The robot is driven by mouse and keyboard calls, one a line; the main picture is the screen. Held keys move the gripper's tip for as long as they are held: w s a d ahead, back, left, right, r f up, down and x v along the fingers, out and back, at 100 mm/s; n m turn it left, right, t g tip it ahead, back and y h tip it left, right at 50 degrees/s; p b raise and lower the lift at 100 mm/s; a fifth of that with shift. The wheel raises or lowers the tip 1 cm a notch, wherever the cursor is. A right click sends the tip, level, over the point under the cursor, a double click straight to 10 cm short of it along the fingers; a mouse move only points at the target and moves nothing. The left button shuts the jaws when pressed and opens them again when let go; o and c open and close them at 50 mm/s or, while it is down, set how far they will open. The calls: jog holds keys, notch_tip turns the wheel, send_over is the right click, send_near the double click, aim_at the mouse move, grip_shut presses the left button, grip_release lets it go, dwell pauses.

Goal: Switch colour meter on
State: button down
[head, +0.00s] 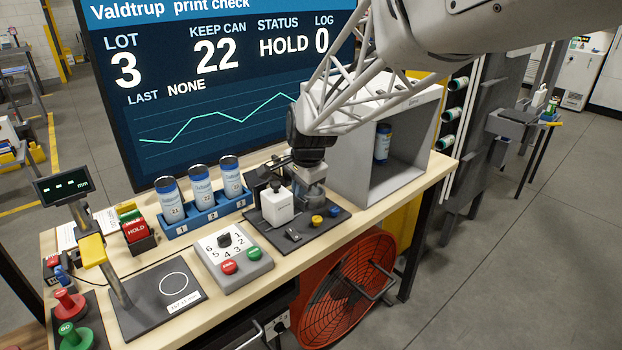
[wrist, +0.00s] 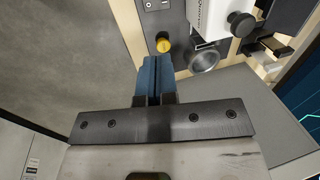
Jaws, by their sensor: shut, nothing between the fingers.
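A white device (head: 277,207), which I take for the colour meter, stands on a dark plate on the bench. It also shows at the top of the wrist view (wrist: 208,16), with a black knob (wrist: 240,24) on it. A small rocker switch (head: 293,234) is at the plate's front; the wrist view shows it at the top edge (wrist: 157,4). A yellow button (head: 317,220) sits on the plate. My gripper (wrist: 155,62) is shut and empty, its blue fingertips just short of the yellow button (wrist: 163,45) in the picture. Whether they touch anything is unclear.
A grey open-fronted box (head: 355,178) with a can inside stands right of the plate. Left are a blue rack (head: 205,216) of cans and a panel (head: 232,250) with a dial and red and green buttons. A large screen (head: 200,75) is behind.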

aim_at(293, 233)
jog(key=shift+w+a+f, duration=0.3)
jog(key=shift+w+a, duration=0.05)
jog(key=shift+a, duration=0.3)
jog(key=shift+x, duration=7)
jog(key=shift+a+f+g+h, duration=0.1)
jog(key=shift+f+g+h, duration=0.1)
jog(key=shift+g+h, duration=0.1)
jog(key=shift+s+d+r, duration=0.2)
jog(key=shift+s+d, duration=0.25)
jog(key=shift+d, duration=0.1)
